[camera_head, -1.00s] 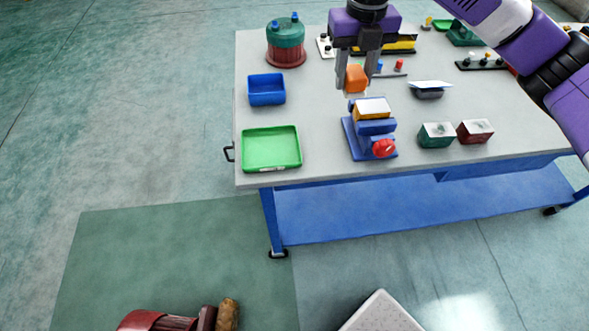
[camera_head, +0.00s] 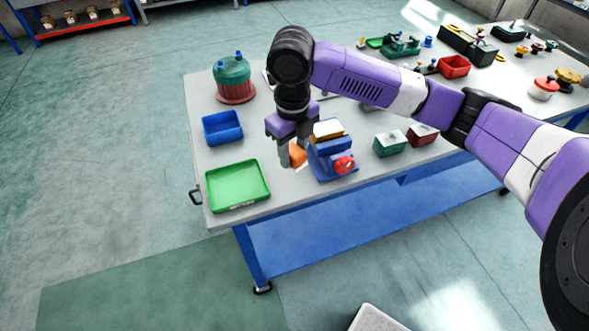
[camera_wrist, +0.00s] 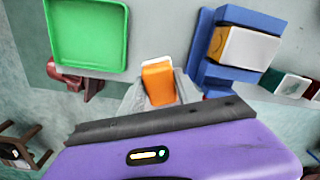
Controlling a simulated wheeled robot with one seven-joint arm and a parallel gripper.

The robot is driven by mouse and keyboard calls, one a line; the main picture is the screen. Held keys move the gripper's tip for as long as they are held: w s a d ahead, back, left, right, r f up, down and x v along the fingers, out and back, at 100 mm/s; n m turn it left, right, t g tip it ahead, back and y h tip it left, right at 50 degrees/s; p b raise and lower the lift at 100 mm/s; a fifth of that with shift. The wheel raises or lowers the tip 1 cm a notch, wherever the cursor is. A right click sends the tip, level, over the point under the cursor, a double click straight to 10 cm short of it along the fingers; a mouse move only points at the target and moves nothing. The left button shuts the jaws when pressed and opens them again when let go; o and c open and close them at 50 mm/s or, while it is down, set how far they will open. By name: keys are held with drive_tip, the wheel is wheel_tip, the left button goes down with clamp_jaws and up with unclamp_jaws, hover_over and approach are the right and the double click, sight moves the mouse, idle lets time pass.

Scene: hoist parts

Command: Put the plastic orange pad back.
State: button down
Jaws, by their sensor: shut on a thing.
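My gripper (camera_head: 291,161) is shut on the orange pad (camera_head: 298,154), an orange block with a pale edge. The pad also shows between the fingers in the wrist view (camera_wrist: 158,83). My gripper holds it just left of the blue vise-like fixture (camera_head: 340,170), which has a red knob and carries a yellow block with a white top (camera_head: 328,129). In the wrist view this fixture (camera_wrist: 240,18) is right of the pad. The green tray (camera_head: 237,186) lies to the left of my gripper, and it shows at top left in the wrist view (camera_wrist: 88,35). I cannot tell whether the pad touches the table.
A blue bin (camera_head: 222,128) and a green-and-red drum (camera_head: 234,80) stand behind the tray. A green block (camera_head: 390,144) and a dark red block (camera_head: 422,135) stand right of the fixture. A red bin (camera_head: 453,67) and more parts are farther back. Bare table lies between tray and fixture.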

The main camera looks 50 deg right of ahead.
sight(294, 181)
drive_tip(key=shift+f, duration=3.85)
drive_tip(key=shift+f, duration=0.25)
drive_tip(key=c, duration=0.9)
unclamp_jaws()
drive_tip(key=shift+o, duration=0.2)
drive_tip(key=shift+r, duration=0.1)
